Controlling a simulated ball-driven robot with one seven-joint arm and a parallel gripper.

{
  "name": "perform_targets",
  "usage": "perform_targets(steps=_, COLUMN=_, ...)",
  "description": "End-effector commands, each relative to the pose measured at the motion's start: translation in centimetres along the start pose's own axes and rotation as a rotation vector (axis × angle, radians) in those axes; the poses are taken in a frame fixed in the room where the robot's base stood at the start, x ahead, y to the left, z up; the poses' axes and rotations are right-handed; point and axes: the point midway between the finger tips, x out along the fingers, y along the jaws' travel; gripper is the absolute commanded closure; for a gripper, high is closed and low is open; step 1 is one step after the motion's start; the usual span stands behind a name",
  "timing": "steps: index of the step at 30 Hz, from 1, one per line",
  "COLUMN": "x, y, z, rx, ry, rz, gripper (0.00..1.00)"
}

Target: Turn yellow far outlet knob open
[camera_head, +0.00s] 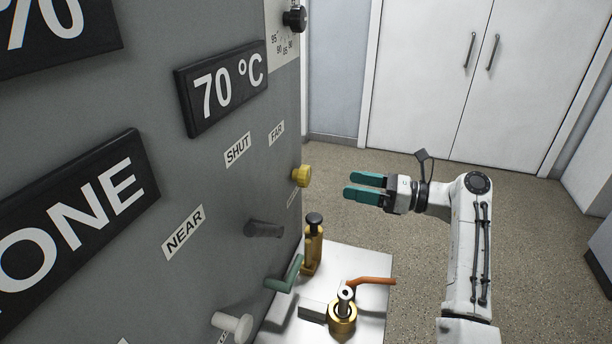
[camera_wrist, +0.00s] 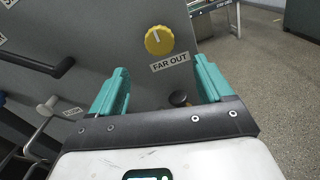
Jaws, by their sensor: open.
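The yellow far outlet knob (camera_head: 301,175) sticks out near the right edge of the grey panel in the head view. In the wrist view the round yellow knob (camera_wrist: 159,40) has a pale mark on its face and sits above a label reading "FAR OUT" (camera_wrist: 170,62). My gripper (camera_head: 366,188) is open and empty, with teal fingers pointing left toward the panel, to the right of the knob and apart from it. In the wrist view my gripper (camera_wrist: 160,85) has its fingers spread wide, with the knob beyond them, roughly between and above the tips.
Below the knob are a dark handle (camera_head: 264,229), a brass fitting with a black cap (camera_head: 313,245), a green lever (camera_head: 285,274) and an orange lever (camera_head: 371,281) over a metal bench (camera_head: 372,262). A white knob (camera_head: 232,326) is nearer.

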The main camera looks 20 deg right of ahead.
Motion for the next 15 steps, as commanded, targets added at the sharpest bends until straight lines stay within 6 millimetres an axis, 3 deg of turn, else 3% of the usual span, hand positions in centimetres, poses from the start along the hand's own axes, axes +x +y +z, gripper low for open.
perform_targets(steps=15, x=8.5, y=0.1, z=0.0, rx=-0.002, ry=0.002, rz=0.003, gripper=0.2)
